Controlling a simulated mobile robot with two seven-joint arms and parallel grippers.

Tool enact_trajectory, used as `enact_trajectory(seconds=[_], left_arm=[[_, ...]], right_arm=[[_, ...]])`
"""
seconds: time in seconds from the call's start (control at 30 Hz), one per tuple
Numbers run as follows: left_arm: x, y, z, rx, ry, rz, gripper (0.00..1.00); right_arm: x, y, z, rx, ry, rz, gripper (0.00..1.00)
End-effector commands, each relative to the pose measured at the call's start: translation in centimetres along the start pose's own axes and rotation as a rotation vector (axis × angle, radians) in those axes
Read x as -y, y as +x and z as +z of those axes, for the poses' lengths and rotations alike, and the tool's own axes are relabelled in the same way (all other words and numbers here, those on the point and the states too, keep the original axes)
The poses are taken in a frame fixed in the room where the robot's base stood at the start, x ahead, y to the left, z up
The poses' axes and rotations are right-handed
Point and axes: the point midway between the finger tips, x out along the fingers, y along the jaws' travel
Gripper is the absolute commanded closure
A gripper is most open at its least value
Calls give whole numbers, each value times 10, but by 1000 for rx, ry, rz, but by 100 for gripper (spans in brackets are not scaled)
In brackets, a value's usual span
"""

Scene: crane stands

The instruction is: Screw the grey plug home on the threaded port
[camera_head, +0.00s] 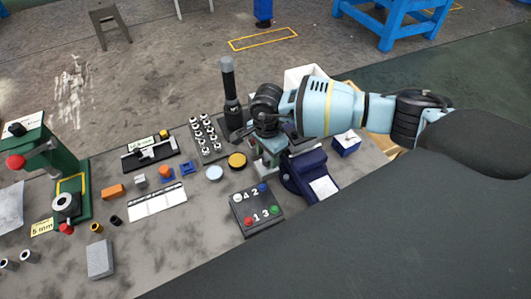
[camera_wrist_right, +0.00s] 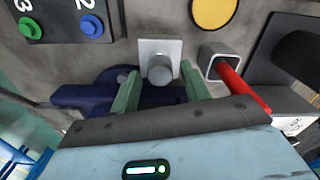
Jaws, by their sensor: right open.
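In the right wrist view, the round grey plug (camera_wrist_right: 160,70) sits in front of a pale square plate (camera_wrist_right: 147,47). The plug covers the middle of the plate, so I cannot see the port's thread or tell how far on the plug is. My right gripper (camera_wrist_right: 160,76) is open, with one green finger on each side of the plug and a gap showing on both sides. In the head view, my right gripper (camera_head: 266,158) is beside the dark blue vise-like body (camera_head: 295,180), and the plug is hidden there. My left gripper is not in view.
A button box (camera_head: 257,210) stands in front of the gripper. A yellow disc (camera_head: 237,160) and a rack of several pegs (camera_head: 206,138) are to its left. In the wrist view, a square tube with a red rod (camera_wrist_right: 240,87) is close to the right finger.

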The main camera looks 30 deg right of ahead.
Motion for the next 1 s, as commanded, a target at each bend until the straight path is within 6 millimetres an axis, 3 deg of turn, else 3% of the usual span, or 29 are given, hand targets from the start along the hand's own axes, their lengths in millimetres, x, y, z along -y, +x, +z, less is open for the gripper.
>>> enact_trajectory(seconds=[0.37, 0.7, 1.0], left_arm=[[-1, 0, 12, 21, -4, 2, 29], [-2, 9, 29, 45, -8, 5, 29], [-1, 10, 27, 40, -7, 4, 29]], right_arm=[[0, 0, 0, -1, -128, 0, 54], [0, 2, 0, 0, -493, 2, 54], [1, -1, 0, -1, -537, -1, 54]])
